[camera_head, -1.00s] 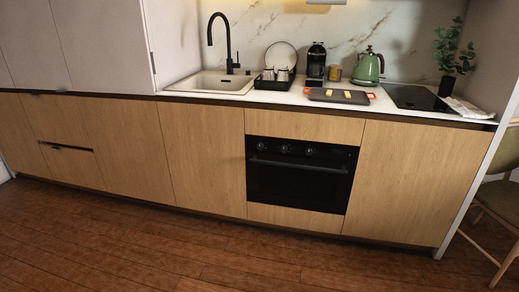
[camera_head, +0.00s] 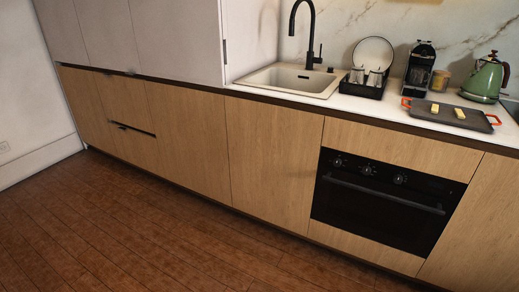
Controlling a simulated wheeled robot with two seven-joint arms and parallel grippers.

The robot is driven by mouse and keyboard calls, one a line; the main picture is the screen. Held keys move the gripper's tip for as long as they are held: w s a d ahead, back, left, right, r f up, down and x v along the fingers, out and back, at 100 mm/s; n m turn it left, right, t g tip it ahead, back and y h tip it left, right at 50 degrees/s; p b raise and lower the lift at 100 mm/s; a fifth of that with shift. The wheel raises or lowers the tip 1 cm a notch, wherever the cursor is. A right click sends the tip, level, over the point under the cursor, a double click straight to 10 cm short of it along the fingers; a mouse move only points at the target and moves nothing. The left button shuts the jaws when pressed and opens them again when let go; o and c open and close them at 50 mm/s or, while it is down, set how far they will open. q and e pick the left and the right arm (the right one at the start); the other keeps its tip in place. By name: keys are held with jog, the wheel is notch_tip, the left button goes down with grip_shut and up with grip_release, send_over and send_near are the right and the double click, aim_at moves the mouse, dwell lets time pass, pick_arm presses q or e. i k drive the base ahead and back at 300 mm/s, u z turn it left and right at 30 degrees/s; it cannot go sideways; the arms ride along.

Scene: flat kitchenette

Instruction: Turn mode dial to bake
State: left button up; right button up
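The black built-in oven (camera_head: 377,209) sits low in the wooden cabinet front, right of centre in the head view. Its door is shut, with a long horizontal handle (camera_head: 382,194) across the top. Three round dials show in a row on its upper panel: a left dial (camera_head: 339,162), a middle dial (camera_head: 368,169) and a right dial (camera_head: 400,179). Their markings are too small to read, so I cannot tell which is the mode dial or how it is set. Neither of my grippers is in view.
The wooden floor (camera_head: 150,230) before the cabinets is clear.

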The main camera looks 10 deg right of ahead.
aim_at(336, 162)
jog(key=u, duration=0.5)
jog(key=i, duration=1.75)
jog(key=z, duration=0.85)
jog(key=i, duration=1.05)
jog(key=z, duration=1.45)
jog(key=i, duration=0.25)
jog(key=z, duration=0.1)
